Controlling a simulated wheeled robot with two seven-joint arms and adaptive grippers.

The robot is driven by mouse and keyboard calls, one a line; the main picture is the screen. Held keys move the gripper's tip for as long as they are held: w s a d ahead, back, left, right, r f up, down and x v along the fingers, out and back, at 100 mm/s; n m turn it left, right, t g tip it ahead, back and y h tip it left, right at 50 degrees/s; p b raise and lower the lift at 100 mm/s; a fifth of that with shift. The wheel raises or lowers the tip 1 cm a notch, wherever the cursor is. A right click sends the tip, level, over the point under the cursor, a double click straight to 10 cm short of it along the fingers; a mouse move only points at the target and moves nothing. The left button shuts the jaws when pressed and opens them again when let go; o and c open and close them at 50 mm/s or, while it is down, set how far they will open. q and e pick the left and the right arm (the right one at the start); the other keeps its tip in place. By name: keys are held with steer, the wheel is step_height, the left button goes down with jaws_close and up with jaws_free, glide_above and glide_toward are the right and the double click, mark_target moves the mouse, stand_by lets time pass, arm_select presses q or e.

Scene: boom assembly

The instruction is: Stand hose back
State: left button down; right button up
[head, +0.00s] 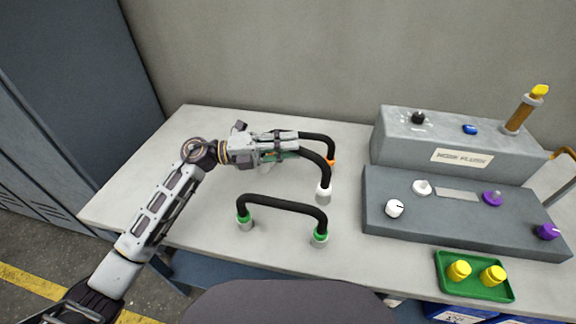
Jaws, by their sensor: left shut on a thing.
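A black hose with green ends (283,201) stands as an arch on the near part of the table. Behind it are a black hose with a white end (322,168) and a black hose with an orange end (321,138). My left gripper (288,145) is shut on a hose at the left side of these two. The gripper covers their left parts, so I cannot tell which of the two it holds. My right gripper is not in view.
A grey panel labelled "HOSE FLUSH" (462,158) with knobs stands on the right of the table (160,205). A green tray (477,290) with two yellow pieces lies at the front right. A dark locker (70,80) stands at left.

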arm_select(q)
steer(key=shift+f, duration=0.95)
step_height(320, 180, down, 4)
steer(key=shift+r, duration=0.15)
